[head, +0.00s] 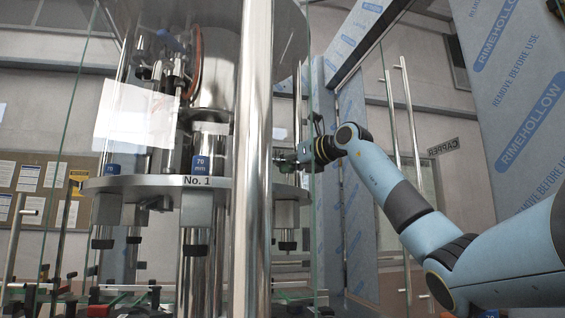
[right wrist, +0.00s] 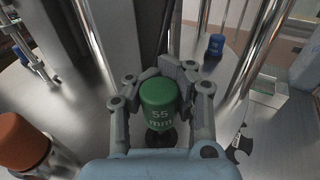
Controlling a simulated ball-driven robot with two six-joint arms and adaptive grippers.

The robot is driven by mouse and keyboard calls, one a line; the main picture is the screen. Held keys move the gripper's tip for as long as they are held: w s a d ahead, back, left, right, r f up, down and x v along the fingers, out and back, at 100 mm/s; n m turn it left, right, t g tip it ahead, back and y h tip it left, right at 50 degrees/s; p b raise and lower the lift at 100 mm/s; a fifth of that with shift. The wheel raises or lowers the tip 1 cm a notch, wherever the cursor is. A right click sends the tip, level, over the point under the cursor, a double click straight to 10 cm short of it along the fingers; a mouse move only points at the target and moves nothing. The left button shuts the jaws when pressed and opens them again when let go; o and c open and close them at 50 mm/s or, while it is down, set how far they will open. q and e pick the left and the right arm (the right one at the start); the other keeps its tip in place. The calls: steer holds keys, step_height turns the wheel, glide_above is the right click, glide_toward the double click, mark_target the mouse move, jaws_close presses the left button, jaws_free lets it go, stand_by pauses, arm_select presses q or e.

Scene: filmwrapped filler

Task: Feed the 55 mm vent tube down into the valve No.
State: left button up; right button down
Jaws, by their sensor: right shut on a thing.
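In the right wrist view a green cylinder marked "55 mm" (right wrist: 159,106), which I take as the vent tube's top, sits between the fingers of my right gripper (right wrist: 160,78). The gripper is shut on it. The tube's lower part is hidden; a dark round piece (right wrist: 160,139) shows just below the green part, and I cannot tell whether they touch. The valve beneath the tube is not clearly visible. My left gripper is not in view.
A steel column (head: 252,120) stands before the machine. The ring (head: 150,187) carries a "No. 1" label and blue "70 mm" pieces (head: 201,165). In the wrist view an orange-topped piece (right wrist: 22,138) and a blue-topped piece (right wrist: 216,44) stand nearby. Film-wrapped panels (head: 515,90) are right.

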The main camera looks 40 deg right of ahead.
steer(key=shift+f+b, duration=1.2)
steer(key=shift+f, duration=0.7)
steer(key=shift+f, duration=0.3)
steer(key=c, duration=1.1)
jaws_free()
steer(key=shift+s+d+r, duration=0.1)
steer(key=shift+s, duration=1.8)
steer(key=shift+s+d+r, duration=0.1)
steer(key=shift+s, duration=1.8)
